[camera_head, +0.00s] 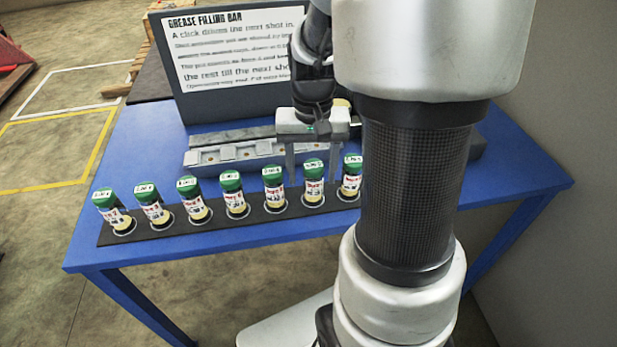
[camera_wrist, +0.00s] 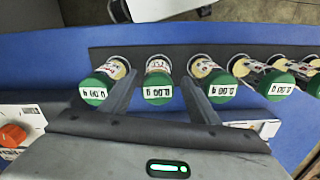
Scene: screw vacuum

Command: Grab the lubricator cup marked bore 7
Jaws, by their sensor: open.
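Several lubricator cups with green lids and white tags stand in a row in a black strip (camera_head: 150,233) along the table's front. The tag lettering is too small and blurred to tell which cup is bore 7. My gripper (camera_head: 311,181) is open, with its fingers pointing down over the row. In the wrist view my gripper (camera_wrist: 160,72) has one finger on each side of the cup second from the right in the head view (camera_head: 314,166). This cup (camera_wrist: 157,84) shows between the fingers, without clear contact. The rightmost cup (camera_head: 351,178) is just outside the fingers.
Neighbouring cups (camera_wrist: 95,90) (camera_wrist: 213,88) stand close beside both fingers. Behind the row is a grey socketed bar (camera_head: 235,154) on the blue table (camera_head: 140,150), with a sign (camera_head: 235,50) behind it. An orange knob (camera_wrist: 12,135) shows in the wrist view. My arm covers the table's right part.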

